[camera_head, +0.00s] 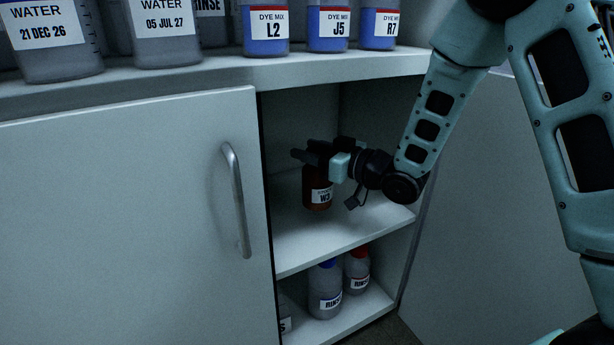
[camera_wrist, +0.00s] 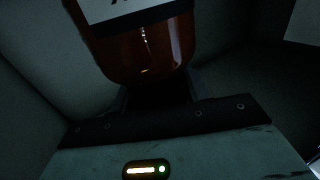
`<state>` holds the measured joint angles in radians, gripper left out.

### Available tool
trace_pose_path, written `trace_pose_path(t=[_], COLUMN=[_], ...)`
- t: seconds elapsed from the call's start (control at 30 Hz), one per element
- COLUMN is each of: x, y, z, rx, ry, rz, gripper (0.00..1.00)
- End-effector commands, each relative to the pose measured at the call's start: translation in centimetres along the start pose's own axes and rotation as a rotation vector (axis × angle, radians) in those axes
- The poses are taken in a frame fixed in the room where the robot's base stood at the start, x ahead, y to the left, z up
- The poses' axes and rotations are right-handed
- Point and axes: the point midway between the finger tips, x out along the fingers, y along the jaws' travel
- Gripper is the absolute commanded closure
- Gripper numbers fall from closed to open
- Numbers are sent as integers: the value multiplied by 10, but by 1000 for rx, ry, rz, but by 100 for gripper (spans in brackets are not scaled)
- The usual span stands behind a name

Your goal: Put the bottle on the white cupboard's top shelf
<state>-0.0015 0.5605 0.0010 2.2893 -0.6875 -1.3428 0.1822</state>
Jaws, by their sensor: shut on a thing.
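The bottle (camera_head: 317,194) is amber-brown with a white label that seems to read W3. In the head view it is inside the white cupboard (camera_head: 130,215), upright at the upper inside shelf (camera_head: 335,235). My gripper (camera_head: 318,153) is shut on the bottle near its top. The gripper hides the bottle's neck and cap. The bottle's base is close to the shelf surface; I cannot tell whether it touches. In the wrist view the bottle (camera_wrist: 150,62) fills the upper middle, with part of its white label showing.
Rinse bottles (camera_head: 325,288) stand on the lower shelf (camera_head: 350,318). Blue dye bottles (camera_head: 328,28) and water bottles (camera_head: 165,35) stand on the cupboard's top. A closed door with a handle (camera_head: 238,200) covers the left half. Shelf space around the held bottle is clear.

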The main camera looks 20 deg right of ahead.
Motion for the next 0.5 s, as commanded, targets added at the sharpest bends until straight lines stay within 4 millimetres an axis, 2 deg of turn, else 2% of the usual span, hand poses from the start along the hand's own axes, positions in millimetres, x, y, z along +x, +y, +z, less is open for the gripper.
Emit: trace_pose_path(t=[0.2, 0.5], x=[0, 0], y=[0, 0], z=[39, 40], rx=[2, -1], ry=[0, 3], rz=[0, 1], gripper=[100, 100])
